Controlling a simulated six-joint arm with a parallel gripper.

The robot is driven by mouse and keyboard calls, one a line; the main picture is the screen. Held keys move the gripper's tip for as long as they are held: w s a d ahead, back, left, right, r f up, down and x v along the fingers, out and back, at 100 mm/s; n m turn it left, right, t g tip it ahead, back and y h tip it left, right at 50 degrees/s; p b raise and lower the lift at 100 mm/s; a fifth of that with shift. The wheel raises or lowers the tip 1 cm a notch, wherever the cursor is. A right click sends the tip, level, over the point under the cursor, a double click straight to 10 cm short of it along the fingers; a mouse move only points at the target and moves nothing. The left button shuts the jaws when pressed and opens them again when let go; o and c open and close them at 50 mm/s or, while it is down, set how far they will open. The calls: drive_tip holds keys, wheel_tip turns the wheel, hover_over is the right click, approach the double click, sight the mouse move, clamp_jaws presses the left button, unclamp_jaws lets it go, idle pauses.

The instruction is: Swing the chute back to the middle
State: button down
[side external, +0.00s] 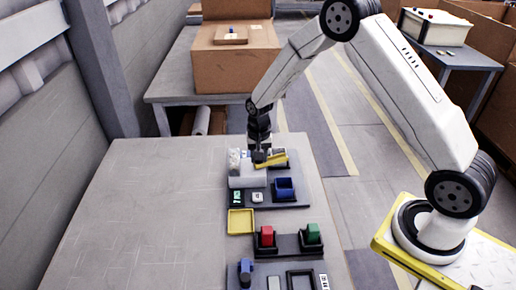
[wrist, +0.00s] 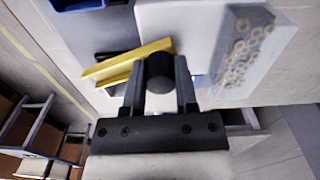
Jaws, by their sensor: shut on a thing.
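The yellow chute (side external: 276,158) lies at a slant at the back of the dark base plate on the table. It also shows in the wrist view (wrist: 112,68), slanting down to the left. A round black knob (wrist: 160,74) stands at its right end. My gripper (side external: 260,156) is at the chute, with one finger on each side of the knob, shut on it. A blue bin (side external: 284,189) stands in front of the chute, to the right. My gripper hides part of the chute's right end in the wrist view.
A clear box of rings (wrist: 243,50) stands close beside my gripper, next to a white block (side external: 247,178). The table's left is clear.

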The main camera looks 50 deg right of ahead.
drive_tip(key=shift+m, duration=1.7)
drive_tip(key=shift+c, duration=1.9)
unclamp_jaws()
drive_tip(key=shift+r, duration=0.1)
drive_tip(key=shift+r, duration=3.85)
drive_tip(key=s+a+r+n+t, duration=0.1)
drive_tip(key=s+a+r+n, duration=0.1)
drive_tip(key=s+n, duration=0.4)
drive_tip(key=s+a+r+n+t, duration=0.1)
drive_tip(key=s+n, duration=0.4)
drive_tip(key=s, duration=0.7)
drive_tip(key=shift+s+a+r+n+t, duration=0.3)
drive_tip(key=shift+s+a+r+n, duration=0.1)
drive_tip(key=shift+a+r, duration=0.45)
